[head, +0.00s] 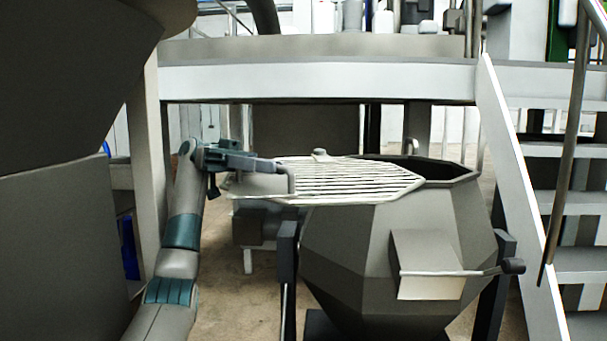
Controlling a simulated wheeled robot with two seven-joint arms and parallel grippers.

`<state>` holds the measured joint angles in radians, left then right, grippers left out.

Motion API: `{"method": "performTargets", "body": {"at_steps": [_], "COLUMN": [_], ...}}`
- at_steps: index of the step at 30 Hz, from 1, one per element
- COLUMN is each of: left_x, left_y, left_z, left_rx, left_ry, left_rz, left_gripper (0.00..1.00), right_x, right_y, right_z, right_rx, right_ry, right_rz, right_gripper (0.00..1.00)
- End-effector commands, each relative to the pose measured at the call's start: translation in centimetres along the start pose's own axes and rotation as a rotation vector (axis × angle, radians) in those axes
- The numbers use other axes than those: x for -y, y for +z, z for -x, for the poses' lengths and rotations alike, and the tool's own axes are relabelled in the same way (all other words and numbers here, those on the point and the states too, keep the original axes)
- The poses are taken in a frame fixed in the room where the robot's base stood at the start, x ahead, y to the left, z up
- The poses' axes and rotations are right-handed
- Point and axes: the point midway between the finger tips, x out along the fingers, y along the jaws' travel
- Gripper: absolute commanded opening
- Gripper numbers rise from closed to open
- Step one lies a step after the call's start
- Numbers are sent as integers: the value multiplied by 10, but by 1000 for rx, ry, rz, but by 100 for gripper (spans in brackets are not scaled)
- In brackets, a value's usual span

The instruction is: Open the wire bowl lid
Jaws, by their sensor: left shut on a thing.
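The wire bowl lid (350,180) is a flat grid of pale bars in the middle of the head view. It lies over the left part of the large grey faceted bowl (345,245) and sticks out past the bowl's left rim. The right part of the bowl's mouth is uncovered and dark inside. My left gripper (281,167) reaches in from the left at lid height. It is shut on the bent handle (292,182) at the lid's left end; its fingertips are small in the view. My right gripper is not in view.
A lever with a dark knob (513,266) sticks out at the bowl's front right. White-edged stairs (565,205) with a rail stand at the right. A pale platform beam (320,80) crosses behind. A big dark grey body (60,220) fills the left.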

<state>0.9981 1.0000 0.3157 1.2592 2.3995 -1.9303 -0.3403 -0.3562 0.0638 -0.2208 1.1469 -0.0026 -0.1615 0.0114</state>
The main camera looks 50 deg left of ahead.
Motion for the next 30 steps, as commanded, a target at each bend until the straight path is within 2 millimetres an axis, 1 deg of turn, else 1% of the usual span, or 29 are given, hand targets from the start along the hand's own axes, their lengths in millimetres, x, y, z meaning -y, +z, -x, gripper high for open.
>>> {"method": "performTargets", "body": {"at_steps": [1, 3, 12, 13, 14, 15, 30], "left_x": [-3, -4, -4, -4, -4, -4, -1], "left_y": [-3, -3, -4, -4, -4, -3, -1], "left_z": [4, 6, 6, 5, 5, 5, 1], "left_rx": [-8, -7, -8, -9, -8, -7, -2], "left_ry": [-4, -2, -3, -3, -3, -3, 1], "left_rz": [-1, -1, -1, -1, -1, -1, 1], "left_gripper": [0, 0, 0, 20, 27, 29, 29], "right_x": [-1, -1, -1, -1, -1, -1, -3], "right_y": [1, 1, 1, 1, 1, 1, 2], "right_z": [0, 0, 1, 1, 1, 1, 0], "right_rx": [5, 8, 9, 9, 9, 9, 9], "right_ry": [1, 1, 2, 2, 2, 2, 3], "right_rz": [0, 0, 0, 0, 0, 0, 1], "right_gripper": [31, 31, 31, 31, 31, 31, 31]}}
